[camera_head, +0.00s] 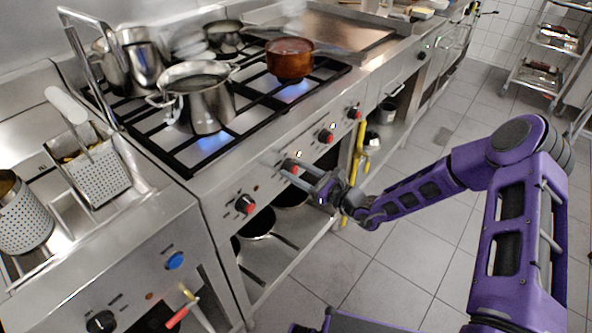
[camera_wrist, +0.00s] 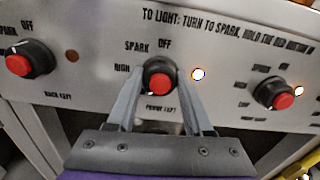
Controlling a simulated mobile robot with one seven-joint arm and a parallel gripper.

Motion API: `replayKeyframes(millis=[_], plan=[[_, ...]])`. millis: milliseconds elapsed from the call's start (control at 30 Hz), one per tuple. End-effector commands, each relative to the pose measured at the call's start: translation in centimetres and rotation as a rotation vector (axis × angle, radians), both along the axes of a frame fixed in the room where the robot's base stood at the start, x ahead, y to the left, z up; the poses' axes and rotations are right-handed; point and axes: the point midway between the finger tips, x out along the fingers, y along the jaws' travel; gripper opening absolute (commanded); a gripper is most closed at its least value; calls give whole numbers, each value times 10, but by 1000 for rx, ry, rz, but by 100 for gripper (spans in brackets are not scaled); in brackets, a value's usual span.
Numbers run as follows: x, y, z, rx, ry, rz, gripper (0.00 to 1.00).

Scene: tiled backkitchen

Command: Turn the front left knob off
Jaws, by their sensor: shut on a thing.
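The front left knob (camera_wrist: 158,82), black with a red centre, sits in the middle of the wrist view. Its label below is blurred but appears to read front left. A small white mark shows at its lower left, and OFF is printed above it. The indicator light (camera_wrist: 198,74) to its right is lit. My gripper (camera_wrist: 162,84) has one finger on each side of the knob and is shut on it. In the head view my gripper (camera_head: 288,165) is at the stove's front panel and partly covers this knob.
A dark-lit back left knob (camera_wrist: 30,62) is to the left and another knob (camera_wrist: 274,93) with a lit indicator to the right. Blue flames burn under the steel pot (camera_head: 198,97) and copper pot (camera_head: 290,58). A fryer unit (camera_head: 120,262) stands left; the floor is open.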

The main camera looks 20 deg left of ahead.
Motion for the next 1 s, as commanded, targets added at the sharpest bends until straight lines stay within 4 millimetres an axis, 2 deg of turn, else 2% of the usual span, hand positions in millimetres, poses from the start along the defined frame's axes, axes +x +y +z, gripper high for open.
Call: replayKeyframes(millis=[33,100,133,567,1000], plan=[[0,0,0,0,0,0,15],[0,0,0,0,0,0,2],[0,0,0,0,0,0,0],[0,0,2,37,89,0,0],[0,-1,2,180,437,-1,0]])
